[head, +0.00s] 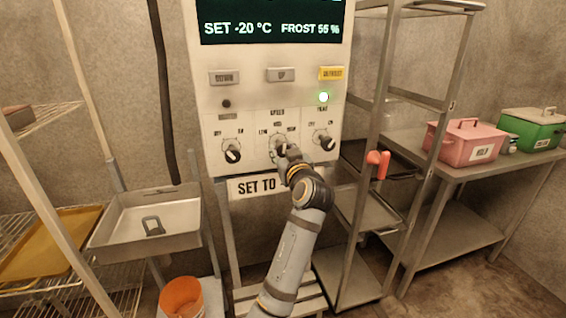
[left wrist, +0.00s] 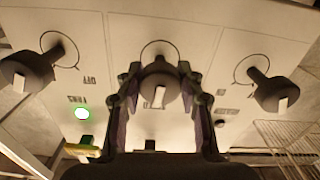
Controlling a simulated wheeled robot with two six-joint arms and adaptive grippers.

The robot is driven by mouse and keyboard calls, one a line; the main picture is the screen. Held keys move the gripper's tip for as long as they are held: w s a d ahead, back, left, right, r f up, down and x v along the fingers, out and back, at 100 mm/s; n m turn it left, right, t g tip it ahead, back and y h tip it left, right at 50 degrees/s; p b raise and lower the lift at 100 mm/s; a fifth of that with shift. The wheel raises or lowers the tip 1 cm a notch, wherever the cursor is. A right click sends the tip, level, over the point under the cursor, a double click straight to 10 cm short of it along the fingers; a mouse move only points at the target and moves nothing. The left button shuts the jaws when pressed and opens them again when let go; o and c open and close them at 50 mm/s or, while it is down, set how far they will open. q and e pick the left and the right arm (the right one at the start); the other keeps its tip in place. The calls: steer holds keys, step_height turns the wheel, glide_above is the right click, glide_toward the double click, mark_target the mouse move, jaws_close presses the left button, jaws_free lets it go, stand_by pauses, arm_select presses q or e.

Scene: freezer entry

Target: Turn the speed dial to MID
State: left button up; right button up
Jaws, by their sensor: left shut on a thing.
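The control panel (head: 262,110) stands in the middle of the head view. Its speed dial (head: 278,149) is the centre one of three black knobs, with LOW, MID and HIGH lettering around it, too small to read surely. My left gripper (head: 287,161) is at this dial from below right and hides part of it. In the left wrist view, its two fingers are shut on either side of the dial (left wrist: 158,92), whose white mark faces the camera. The exact setting under the mark is hard to tell. My right gripper is not in view.
The left knob (head: 232,151) and right knob (head: 323,141) flank the dial closely. A green light (head: 323,97) glows above the right one. The screen (head: 270,22) reads SET -20 °C and FROST 55 %. A metal rack (head: 385,150) stands close on the right.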

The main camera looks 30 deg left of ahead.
arm_select(q)
steer(key=shift+n+b, duration=0.5)
steer(key=o, duration=1.2)
steer(key=shift+r, duration=0.15)
step_height(320, 180, up, 10)
steer(key=shift+f, duration=0.1)
